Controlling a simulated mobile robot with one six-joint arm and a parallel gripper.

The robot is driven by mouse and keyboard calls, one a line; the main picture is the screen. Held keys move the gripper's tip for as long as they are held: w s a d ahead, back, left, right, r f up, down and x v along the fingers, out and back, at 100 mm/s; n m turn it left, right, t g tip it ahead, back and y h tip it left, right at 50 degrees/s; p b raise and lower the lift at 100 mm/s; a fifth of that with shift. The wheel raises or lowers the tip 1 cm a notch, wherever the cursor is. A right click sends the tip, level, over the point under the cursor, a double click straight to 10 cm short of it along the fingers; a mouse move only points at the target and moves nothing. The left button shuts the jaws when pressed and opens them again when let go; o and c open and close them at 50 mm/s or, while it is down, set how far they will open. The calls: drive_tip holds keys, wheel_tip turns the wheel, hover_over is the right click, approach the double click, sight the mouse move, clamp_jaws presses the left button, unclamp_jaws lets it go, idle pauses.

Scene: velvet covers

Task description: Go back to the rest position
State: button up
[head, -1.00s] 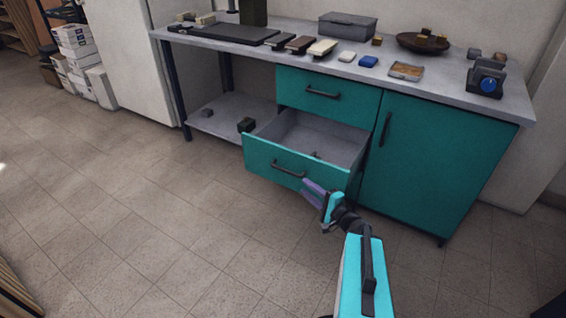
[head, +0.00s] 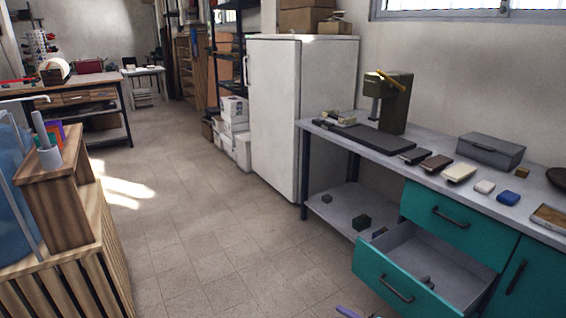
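Only a small purple sliver of my gripper (head: 348,312) shows at the bottom edge in the head view, below and in front of the open drawer. The rest of it and most of my arm are out of the picture, so I cannot tell whether it is open or shut. The upper teal drawer (head: 460,219) is shut.
The grey bench top (head: 400,168) holds a drill press (head: 393,100), a grey box (head: 490,150) and several small blocks. A white fridge (head: 300,110) stands beyond it. A slatted wooden unit (head: 70,260) is at left. The tiled floor (head: 190,240) between is clear.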

drive_tip(key=s+a+f+n+g+p, duration=0.35)
drive_tip(key=s+a+g, duration=0.25)
drive_tip(key=s+a, duration=0.25)
drive_tip(key=s+a+f+n+g+p, duration=0.2)
drive_tip(key=s+a+n+g+p, duration=0.3)
drive_tip(key=s+a, duration=0.35)
drive_tip(key=s+d+f+n+g+h+p, duration=0.1)
drive_tip(key=s+d+f+n+g+h, duration=0.1)
drive_tip(key=s+d, duration=0.5)
drive_tip(key=s+d+f+n+g+h+p, duration=0.1)
drive_tip(key=s+d+g+h, duration=0.3)
drive_tip(key=s, duration=0.5)
drive_tip(key=d+f+n+h, duration=0.1)
drive_tip(key=d+h, duration=0.1)
drive_tip(key=shift+d+f+g+h+p, duration=0.3)
drive_tip(key=shift+d+f+h+p, duration=0.05)
drive_tip(key=shift+f+h+p, duration=0.05)
drive_tip(key=shift+n, duration=0.25)
